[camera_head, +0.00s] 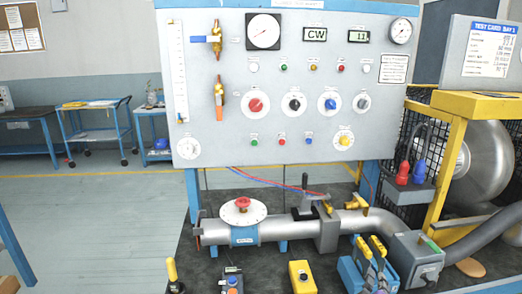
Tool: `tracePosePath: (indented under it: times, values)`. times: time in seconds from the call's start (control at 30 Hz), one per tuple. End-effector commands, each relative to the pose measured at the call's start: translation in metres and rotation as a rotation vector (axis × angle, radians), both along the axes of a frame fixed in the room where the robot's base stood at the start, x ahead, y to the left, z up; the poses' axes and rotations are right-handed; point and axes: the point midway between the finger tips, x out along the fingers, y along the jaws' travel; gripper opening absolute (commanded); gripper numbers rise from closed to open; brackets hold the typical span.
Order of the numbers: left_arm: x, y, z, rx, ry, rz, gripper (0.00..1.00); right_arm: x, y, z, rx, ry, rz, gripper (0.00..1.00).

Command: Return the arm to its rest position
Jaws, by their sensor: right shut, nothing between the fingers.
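Neither of my grippers can be made out in the head view, and no arm of mine shows clearly. The bench in front of me holds a grey instrument panel (215,130) with dials, knobs and two small displays. One display reads "CW". Below the panel, a silver pipe (276,228) runs across the dark bench top. A white disc with a red knob (242,203) sits on the pipe. A black lever valve (305,195) stands further right on it.
Along the front stand a yellow-topped handle (172,272), a yellow box (302,277), a blue holder with yellow-handled tools (352,272) and a grey switch box (415,255). A blower housing (486,165) and yellow frame (446,165) fill the right. Open floor (100,215) lies left.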

Motion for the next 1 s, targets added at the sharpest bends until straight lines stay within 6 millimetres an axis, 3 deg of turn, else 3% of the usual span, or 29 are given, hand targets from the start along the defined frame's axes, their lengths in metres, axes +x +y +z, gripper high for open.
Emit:
tracePosePath:
  times: [0.17,0.3,0.5,0.6,0.7,0.77,1.0]
  values:
    - [0.004,-0.005,0.013,-0.01,-0.008,-0.001,0.0,-0.067,0.053,-0.067,0.386,0.03,0.122,0.0]
    - [0.002,-0.01,0.024,-0.02,-0.008,-0.003,0.0,-0.148,0.092,-0.117,0.685,0.103,0.144,0.0]
    - [0.008,-0.009,0.038,-0.02,-0.023,-0.006,0.0,-0.278,0.13,-0.166,0.974,0.239,0.078,0.0]
    - [0.012,-0.008,0.045,-0.017,-0.035,-0.009,0.0,-0.33,0.137,-0.181,1.015,0.306,0.037,0.0]
    - [0.014,-0.006,0.049,-0.015,-0.041,-0.012,0.0,-0.365,0.135,-0.19,1.016,0.352,0.007,0.0]
    - [0.014,-0.006,0.05,-0.013,-0.042,-0.012,0.0,-0.378,0.132,-0.194,1.013,0.368,-0.007,0.0]
    - [0.013,-0.006,0.05,-0.013,-0.041,-0.012,0.0,-0.389,0.13,-0.198,1.011,0.382,-0.022,0.0]
